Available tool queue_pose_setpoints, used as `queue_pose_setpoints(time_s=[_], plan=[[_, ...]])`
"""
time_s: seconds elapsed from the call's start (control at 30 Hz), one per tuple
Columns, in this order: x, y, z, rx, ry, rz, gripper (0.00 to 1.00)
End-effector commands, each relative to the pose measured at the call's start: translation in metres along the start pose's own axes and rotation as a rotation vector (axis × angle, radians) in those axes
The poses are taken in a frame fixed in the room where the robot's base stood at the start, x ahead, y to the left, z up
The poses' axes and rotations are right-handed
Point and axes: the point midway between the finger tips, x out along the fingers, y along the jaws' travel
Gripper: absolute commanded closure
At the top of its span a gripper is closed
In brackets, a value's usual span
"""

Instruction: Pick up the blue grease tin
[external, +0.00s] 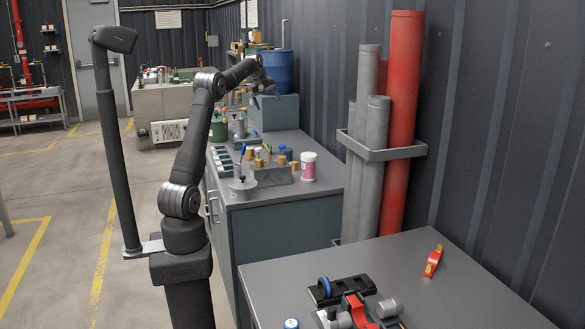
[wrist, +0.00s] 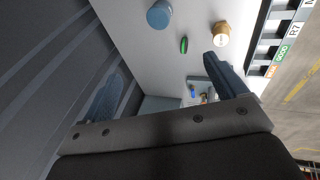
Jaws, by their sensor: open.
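My gripper (external: 264,88) is above the far part of the grey workbench in the external view. In the wrist view my gripper (wrist: 163,70) has its two fingers wide apart with nothing between them close up. A round blue thing (wrist: 159,14), which looks like the blue grease tin, stands on the pale bench top near the upper edge of the wrist view. It is beyond the fingertips and apart from them.
A brass-coloured round item (wrist: 221,34) and a small green item (wrist: 184,45) are near the blue thing. A labelled rack (wrist: 279,38) lines the bench edge. The dark corrugated wall (wrist: 45,75) is at left. A blue drum (external: 279,72) stands behind my gripper.

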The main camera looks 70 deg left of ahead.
Motion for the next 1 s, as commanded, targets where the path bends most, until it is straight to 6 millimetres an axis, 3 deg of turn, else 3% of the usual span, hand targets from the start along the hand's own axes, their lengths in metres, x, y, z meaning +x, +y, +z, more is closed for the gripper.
queue_pose_setpoints(time_s=[0.07,0.17,0.4,0.5,0.77,1.0], plan=[[0.002,0.000,0.000,0.002,0.001,-0.003,0.10],[0.024,0.005,0.003,0.027,0.014,-0.036,0.10],[0.131,0.030,0.022,0.197,0.123,-0.208,0.10],[0.159,0.038,0.030,0.258,0.164,-0.252,0.10],[0.198,0.034,0.027,0.292,0.188,-0.278,0.10],[0.248,0.021,0.016,0.292,0.186,-0.278,0.10]])
